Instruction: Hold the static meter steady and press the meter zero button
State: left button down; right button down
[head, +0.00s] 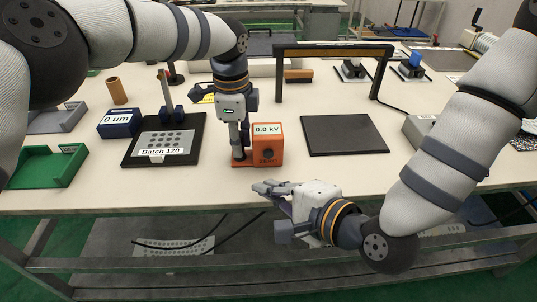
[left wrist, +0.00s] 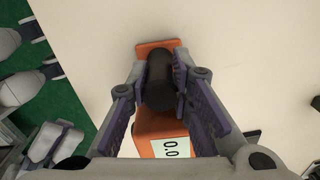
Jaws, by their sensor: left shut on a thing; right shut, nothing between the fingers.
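The orange static meter (head: 267,136) stands upright near the table's front edge. My left gripper (head: 239,150) is shut on the meter's black upright handle, left of the display. In the left wrist view the black handle (left wrist: 160,80) sits between both fingers, above the orange base (left wrist: 158,45). My right gripper (head: 266,187) is shut and empty, in front of the meter at the table's front edge, its fingers pointing left and apart from the meter.
Left of the meter lies a black tray (head: 132,157) with a plate labelled Batch 120, beside a blue 0 um block (head: 119,124) and a green bin (head: 50,166).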

pick_arm(q)
jog(key=c, duration=1.4)
grip_release()
jog(key=shift+o, duration=0.2)
jog(key=shift+s+r, duration=0.15)
jog(key=shift+r, duration=4.35)
pick_arm(e)
jog(key=f, duration=0.1)
jog(key=f+b, duration=0.1)
jog(key=f, duration=0.1)
jog(key=shift+s+g, duration=0.2)
jog(key=shift+g, duration=0.1)
pick_arm(q)
notch_tip(320, 180, up, 5)
pick_arm(e)
jog(key=shift+r, duration=0.1)
